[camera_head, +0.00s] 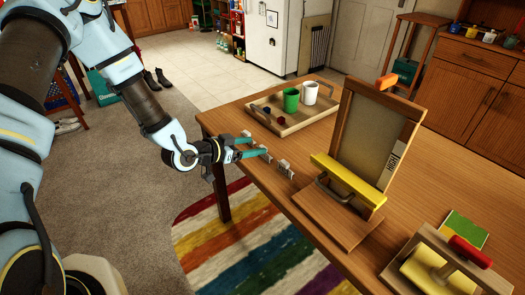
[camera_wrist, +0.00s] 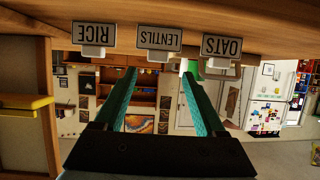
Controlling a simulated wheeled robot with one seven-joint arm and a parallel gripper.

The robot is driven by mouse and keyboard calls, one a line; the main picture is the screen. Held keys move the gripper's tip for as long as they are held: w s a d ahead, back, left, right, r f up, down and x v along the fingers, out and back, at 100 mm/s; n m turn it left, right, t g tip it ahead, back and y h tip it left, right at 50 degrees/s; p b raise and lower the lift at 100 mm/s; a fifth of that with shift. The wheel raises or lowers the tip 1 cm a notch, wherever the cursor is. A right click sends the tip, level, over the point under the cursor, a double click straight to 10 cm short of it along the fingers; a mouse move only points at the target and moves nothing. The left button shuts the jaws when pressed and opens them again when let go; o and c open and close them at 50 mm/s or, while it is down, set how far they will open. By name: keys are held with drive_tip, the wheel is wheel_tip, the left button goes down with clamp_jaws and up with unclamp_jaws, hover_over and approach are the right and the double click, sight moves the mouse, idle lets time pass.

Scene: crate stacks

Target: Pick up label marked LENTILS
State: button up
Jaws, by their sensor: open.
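The LENTILS label (camera_wrist: 158,38) is a small pale plate with dark lettering, upside down in the wrist view. It is the middle of three labels, with a white block (camera_wrist: 158,58) just below it in the picture. The RICE label (camera_wrist: 94,32) is to its left and the OATS label (camera_wrist: 222,46) to its right. My gripper (camera_wrist: 160,72) is open and empty, its two teal fingers spread to either side of the LENTILS label's column and apart from it. In the head view, my gripper (camera_head: 253,147) is at the table's near left edge, by the small labels.
The labels sit along the edge of a wooden table (camera_head: 232,117). On it are a tray (camera_head: 282,131) with a green cup (camera_head: 291,100) and white cup (camera_head: 309,93), a wooden stand with a yellow bar (camera_head: 346,180), and a crate (camera_head: 395,275). Free floor lies left of the table.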

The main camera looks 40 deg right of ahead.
drive_tip(key=p+x, duration=0.1)
drive_tip(key=x, duration=0.1)
drive_tip(key=p+x, duration=0.1)
drive_tip(key=x, duration=0.1)
drive_tip(key=shift+s+d+f, duration=0.1)
drive_tip(key=shift+s+f, duration=0.1)
drive_tip(key=shift+f, duration=0.15)
drive_tip(key=shift+d+f, duration=0.3)
drive_tip(key=shift+d, duration=0.15)
clamp_jaws()
